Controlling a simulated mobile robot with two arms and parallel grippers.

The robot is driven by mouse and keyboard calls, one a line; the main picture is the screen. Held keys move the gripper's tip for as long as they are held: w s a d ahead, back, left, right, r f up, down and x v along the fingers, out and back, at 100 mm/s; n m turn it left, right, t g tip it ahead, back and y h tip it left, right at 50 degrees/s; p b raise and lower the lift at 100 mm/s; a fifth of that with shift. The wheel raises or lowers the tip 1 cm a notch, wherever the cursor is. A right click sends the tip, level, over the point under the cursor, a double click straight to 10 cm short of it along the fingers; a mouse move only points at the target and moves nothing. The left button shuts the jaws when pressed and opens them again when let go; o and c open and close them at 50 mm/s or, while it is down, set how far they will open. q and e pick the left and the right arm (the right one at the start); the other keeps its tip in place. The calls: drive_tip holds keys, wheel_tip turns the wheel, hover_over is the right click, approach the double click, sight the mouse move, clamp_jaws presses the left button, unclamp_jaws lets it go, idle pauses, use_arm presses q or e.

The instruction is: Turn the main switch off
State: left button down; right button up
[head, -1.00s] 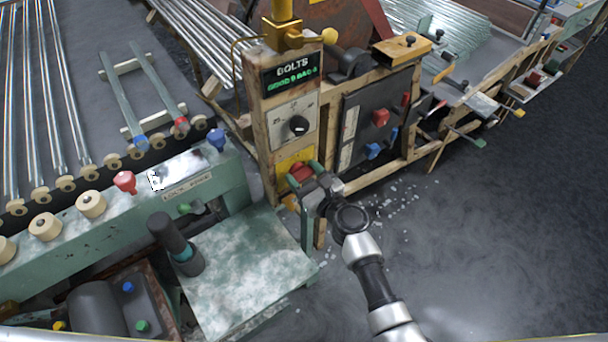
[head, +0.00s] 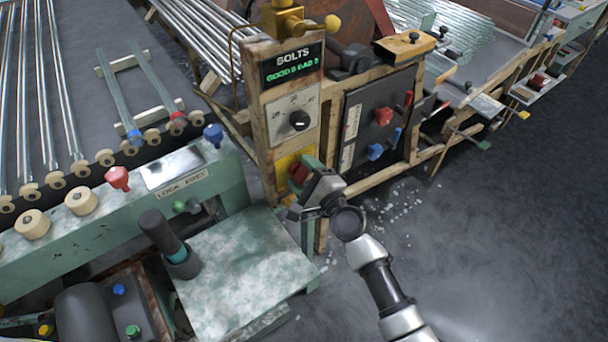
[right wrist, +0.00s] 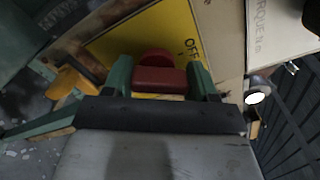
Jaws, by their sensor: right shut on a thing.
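The main switch's red handle (right wrist: 160,80) sits on a yellow plate (right wrist: 128,42) with the letters OFF beside it in the right wrist view. In the head view the red handle (head: 299,174) shows low on the wooden post, partly hidden by my gripper. My right gripper (right wrist: 160,74) has one green finger on each side of the handle and is shut on it. In the head view my right gripper (head: 301,170) reaches the plate from the lower right. My left gripper is not in view.
A green plate (head: 245,262) lies below left. Floor at the right is clear.

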drive_tip(key=n, duration=0.3)
drive_tip(key=shift+f, duration=0.1)
drive_tip(key=shift+n+b, duration=0.3)
drive_tip(key=shift+n, duration=1.3)
drive_tip(key=o, duration=0.9)
drive_tip(key=shift+s, duration=0.1)
drive_tip(key=v, duration=1)
drive_tip(key=shift+s+d, duration=0.2)
drive_tip(key=shift+s, duration=0.1)
